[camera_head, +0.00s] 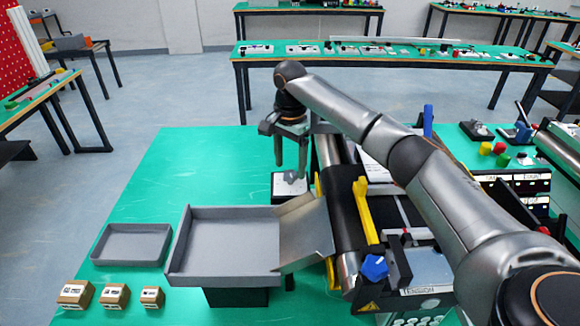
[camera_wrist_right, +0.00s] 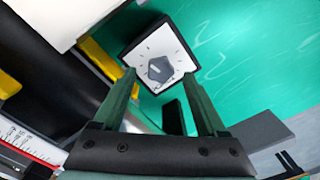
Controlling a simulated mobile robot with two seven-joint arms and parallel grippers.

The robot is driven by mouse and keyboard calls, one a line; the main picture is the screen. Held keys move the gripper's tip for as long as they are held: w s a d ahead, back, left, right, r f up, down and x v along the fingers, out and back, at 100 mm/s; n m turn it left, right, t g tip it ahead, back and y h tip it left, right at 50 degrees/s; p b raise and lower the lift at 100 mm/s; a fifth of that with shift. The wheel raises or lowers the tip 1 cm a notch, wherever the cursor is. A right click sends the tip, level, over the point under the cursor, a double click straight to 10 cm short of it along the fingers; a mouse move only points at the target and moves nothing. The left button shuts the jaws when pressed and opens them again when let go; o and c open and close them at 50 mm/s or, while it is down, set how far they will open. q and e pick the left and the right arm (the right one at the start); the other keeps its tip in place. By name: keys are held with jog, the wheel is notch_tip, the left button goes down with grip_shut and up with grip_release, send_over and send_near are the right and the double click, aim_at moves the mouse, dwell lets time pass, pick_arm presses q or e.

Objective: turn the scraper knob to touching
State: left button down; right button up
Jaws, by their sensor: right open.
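The scraper knob (camera_head: 291,177) is a small grey knob on a white-faced dark box beside the conveyor's far left end. In the right wrist view the knob (camera_wrist_right: 160,70) is angular, with tick marks around it on the white dial face (camera_wrist_right: 148,46). My right gripper (camera_head: 290,168) points down above the dial box, its fingers apart. In the wrist view the gripper (camera_wrist_right: 160,78) has its fingertips on either side of the knob's line of sight, with nothing between them. Whether they reach the knob's height is unclear. My left gripper is out of view.
A mini conveyor (camera_head: 346,215) with a black belt and yellow side parts stands right of the dial box. A metal chute (camera_head: 305,228) leads to a large grey tray (camera_head: 225,274). A smaller tray (camera_head: 131,244) and small boxes sit at left. Green tabletop (camera_head: 190,165) behind the trays is clear.

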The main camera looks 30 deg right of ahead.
jog(key=shift+f, duration=0.9)
jog(key=shift+c, duration=0.2)
grip_shut()
